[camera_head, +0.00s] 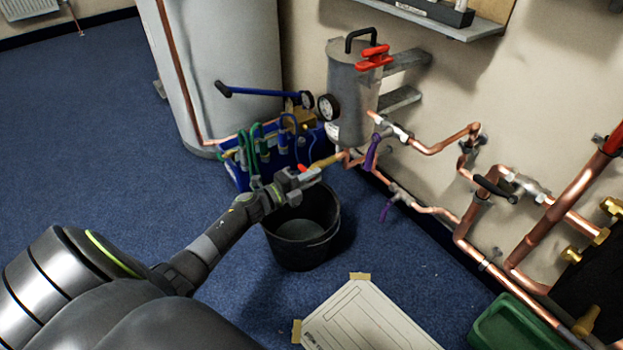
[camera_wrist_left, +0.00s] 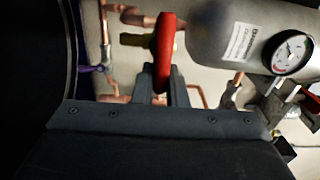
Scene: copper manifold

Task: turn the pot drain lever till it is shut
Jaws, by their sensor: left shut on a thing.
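The grey metal pot (camera_head: 352,96) stands against the wall with a dial gauge on its side; its lower part and gauge also show in the left wrist view (camera_wrist_left: 228,38). The pot drain lever is red; a small part of it (camera_head: 302,168) shows beside a brass fitting (camera_head: 328,161) below the pot. In the left wrist view the red lever (camera_wrist_left: 165,45) stands between my fingertips. My left gripper (camera_head: 300,178) is shut on the lever, just above the black bucket (camera_head: 303,238); its fingers (camera_wrist_left: 162,92) hide the lever's end. My right gripper is not in view.
Copper pipes (camera_head: 435,210) with purple levers (camera_head: 371,152) run along the wall to the right. A blue crate (camera_head: 237,175) with hoses stands behind the gripper. A white sheet (camera_head: 365,322) and a green box (camera_head: 510,325) lie in front. The blue floor at left is clear.

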